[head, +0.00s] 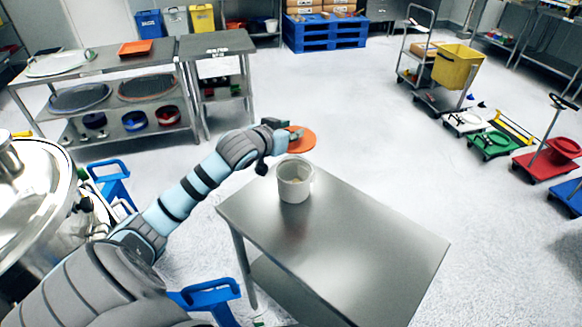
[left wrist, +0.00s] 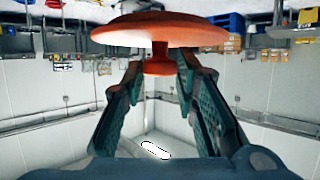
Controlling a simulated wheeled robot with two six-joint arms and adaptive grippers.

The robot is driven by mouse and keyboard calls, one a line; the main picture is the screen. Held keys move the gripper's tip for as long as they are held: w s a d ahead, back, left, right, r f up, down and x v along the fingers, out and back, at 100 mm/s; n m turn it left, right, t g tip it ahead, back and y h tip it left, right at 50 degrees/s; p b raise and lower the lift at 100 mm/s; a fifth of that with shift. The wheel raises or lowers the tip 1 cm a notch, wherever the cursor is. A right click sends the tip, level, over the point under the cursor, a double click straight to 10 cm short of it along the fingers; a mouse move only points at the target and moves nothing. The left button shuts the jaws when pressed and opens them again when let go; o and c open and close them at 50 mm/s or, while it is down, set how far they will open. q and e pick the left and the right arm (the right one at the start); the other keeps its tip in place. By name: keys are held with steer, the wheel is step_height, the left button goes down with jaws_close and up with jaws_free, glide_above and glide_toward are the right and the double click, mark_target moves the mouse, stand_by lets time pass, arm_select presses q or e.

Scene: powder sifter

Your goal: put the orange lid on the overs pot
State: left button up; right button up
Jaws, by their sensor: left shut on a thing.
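The orange lid (head: 301,140) is a round disc held in my left gripper (head: 283,131), above and beyond the pot in the head view. In the left wrist view the lid (left wrist: 160,38) fills the top, and the fingers of my left gripper (left wrist: 160,72) are shut on its knob. The overs pot (head: 294,182) is a pale grey, open-topped pot standing upright on the steel table (head: 340,245), near its far left corner. A little pale matter shows inside it. The lid is apart from the pot. My right gripper is not in view.
The rest of the steel table top is bare. A steel machine (head: 40,190) stands at the left. A workbench with sieves (head: 82,97) and an orange tray (head: 135,48) is at the back left. Trolleys and a yellow bucket (head: 456,66) stand at the right.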

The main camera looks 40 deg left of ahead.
arm_select(q)
step_height(320, 180, down, 11)
steer(key=b, duration=0.1)
steer(key=shift+b, duration=0.3)
steer(key=shift+f, duration=0.1)
steer(key=o, duration=0.9)
steer(key=shift+c, duration=0.2)
steer(key=p+v, duration=0.4)
steer(key=v, duration=0.8)
steer(key=shift+r, duration=0.25)
steer(key=shift+w, duration=0.1)
